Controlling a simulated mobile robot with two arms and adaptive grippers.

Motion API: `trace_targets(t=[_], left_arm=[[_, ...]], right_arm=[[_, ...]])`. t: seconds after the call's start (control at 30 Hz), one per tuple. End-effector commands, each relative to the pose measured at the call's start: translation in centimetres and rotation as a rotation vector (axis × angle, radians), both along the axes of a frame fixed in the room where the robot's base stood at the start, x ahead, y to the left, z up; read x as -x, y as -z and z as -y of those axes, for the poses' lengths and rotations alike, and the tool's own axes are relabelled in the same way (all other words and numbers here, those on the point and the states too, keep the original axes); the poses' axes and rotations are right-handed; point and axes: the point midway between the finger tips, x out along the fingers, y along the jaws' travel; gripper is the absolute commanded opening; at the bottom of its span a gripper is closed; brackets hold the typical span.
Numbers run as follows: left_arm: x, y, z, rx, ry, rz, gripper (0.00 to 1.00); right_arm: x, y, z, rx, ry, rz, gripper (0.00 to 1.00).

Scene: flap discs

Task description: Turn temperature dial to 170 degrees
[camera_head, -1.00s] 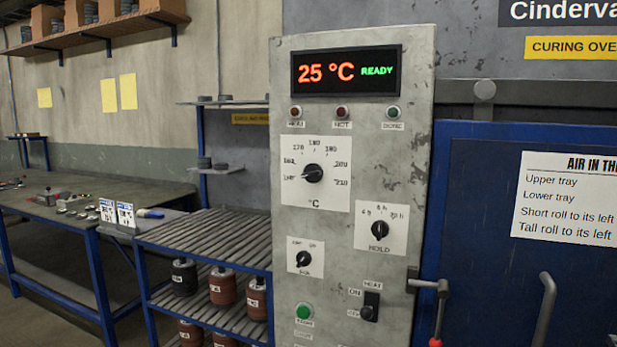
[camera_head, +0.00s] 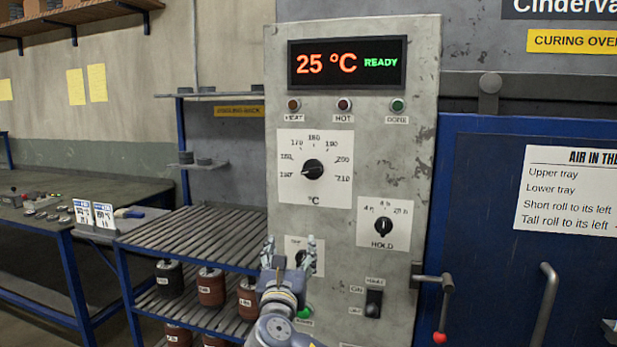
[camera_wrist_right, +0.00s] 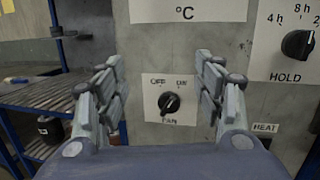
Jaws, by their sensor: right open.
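The temperature dial (camera_head: 313,170) is a black knob on a white scale plate, high on the grey control panel (camera_head: 345,260). Its pointer is at the lower left, by the lowest marking of the scale. The display (camera_head: 347,63) above reads 25 °C and READY. My right gripper (camera_head: 288,250) is open and empty, below the temperature dial and in front of the fan dial. In the right wrist view its fingers (camera_wrist_right: 165,90) stand apart on either side of the fan knob (camera_wrist_right: 169,104). Only the lower edge of the temperature plate (camera_wrist_right: 188,10) shows there. My left gripper is not in view.
The hold dial (camera_head: 383,226) is right of and below the temperature dial, with the heat switch (camera_head: 374,302) beneath it. A slatted rack (camera_head: 190,236) with rolls stands left of the panel. The blue oven door (camera_head: 480,240) and a red-tipped handle (camera_head: 440,337) are at the right.

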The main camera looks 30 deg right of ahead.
Motion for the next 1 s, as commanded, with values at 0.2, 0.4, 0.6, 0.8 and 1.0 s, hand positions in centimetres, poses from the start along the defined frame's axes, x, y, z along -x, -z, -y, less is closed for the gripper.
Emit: trace_targets(t=[0.2,0.4,0.6,0.8,1.0], left_arm=[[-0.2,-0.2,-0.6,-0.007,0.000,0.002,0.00],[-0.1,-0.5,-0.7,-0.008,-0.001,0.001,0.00],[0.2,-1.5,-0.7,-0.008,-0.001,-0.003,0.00],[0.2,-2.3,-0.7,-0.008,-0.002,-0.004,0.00],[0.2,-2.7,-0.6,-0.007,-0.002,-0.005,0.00]], right_arm=[[2.6,-9.3,0.7,0.279,0.131,0.020,0.62],[2.4,-10.9,1.5,0.322,0.161,0.016,0.62],[0.0,-12.4,3.8,0.319,0.161,0.016,0.62],[-2.5,-13.7,6.1,0.317,0.158,0.016,0.62],[-4.0,-14.3,7.4,0.317,0.156,0.017,0.62]])
